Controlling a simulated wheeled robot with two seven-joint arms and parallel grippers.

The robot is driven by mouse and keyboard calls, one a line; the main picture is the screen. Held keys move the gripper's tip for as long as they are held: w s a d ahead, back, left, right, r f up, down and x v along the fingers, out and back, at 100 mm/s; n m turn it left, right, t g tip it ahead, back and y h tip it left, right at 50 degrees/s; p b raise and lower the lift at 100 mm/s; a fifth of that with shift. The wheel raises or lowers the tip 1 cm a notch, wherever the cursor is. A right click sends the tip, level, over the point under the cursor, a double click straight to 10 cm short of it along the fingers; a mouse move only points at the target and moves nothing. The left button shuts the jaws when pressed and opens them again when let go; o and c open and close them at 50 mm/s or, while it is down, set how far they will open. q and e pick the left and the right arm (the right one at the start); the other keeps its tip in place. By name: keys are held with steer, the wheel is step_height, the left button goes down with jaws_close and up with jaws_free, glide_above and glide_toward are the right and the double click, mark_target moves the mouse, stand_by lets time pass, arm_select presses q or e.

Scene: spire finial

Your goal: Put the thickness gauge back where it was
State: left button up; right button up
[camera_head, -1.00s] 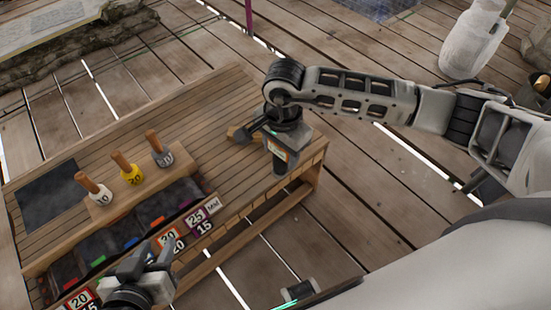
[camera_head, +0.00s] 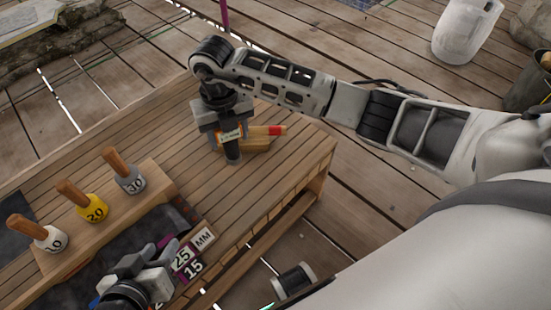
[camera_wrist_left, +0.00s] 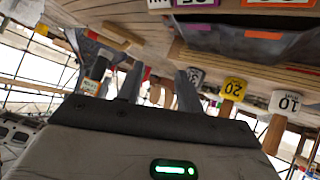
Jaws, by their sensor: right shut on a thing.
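My right gripper (camera_head: 229,132) is shut on a small dark device with a pale, orange-edged label, which looks like the thickness gauge (camera_head: 232,154). It is held roughly upright over the right part of the wooden bench, beside a wooden block with a red-tipped piece (camera_head: 268,134). I cannot tell whether the gauge touches the bench or the block. My left gripper (camera_head: 130,266) is low at the bench's front edge, over the dark bin. In the left wrist view its two fingers (camera_wrist_left: 158,88) stand apart with nothing between them.
Three wooden-handled stamps, white 10 (camera_head: 46,237), yellow 20 (camera_head: 92,208) and grey 30 (camera_head: 130,182), stand in a rack on the bench (camera_head: 300,155). Number labels (camera_head: 186,257) line the bin's front. A white jug (camera_head: 466,30) stands on the deck behind.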

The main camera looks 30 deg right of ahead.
steer(key=d+f+b, duration=0.1)
steer(key=d+f, duration=0.2)
steer(key=f, duration=0.1)
steer(key=s+d+f+b, duration=0.1)
steer(key=d+f, duration=0.3)
steer(key=d+f+b, duration=0.1)
steer(key=d+f, duration=0.2)
steer(key=d, duration=0.1)
steer(key=shift+s+d+f, duration=0.15)
steer(key=shift+d+f, duration=0.05)
steer(key=shift+f, duration=0.2)
arm_select(q)
steer(key=r, duration=0.1)
steer(key=t, duration=0.1)
steer(key=d+r+h, duration=0.1)
steer(key=shift+w+r+t, duration=0.3)
steer(key=shift+t, duration=0.1)
steer(key=shift+f, duration=0.1)
arm_select(e)
steer(key=shift+f, duration=0.1)
steer(key=o, duration=1.2)
steer(key=shift+c, duration=0.2)
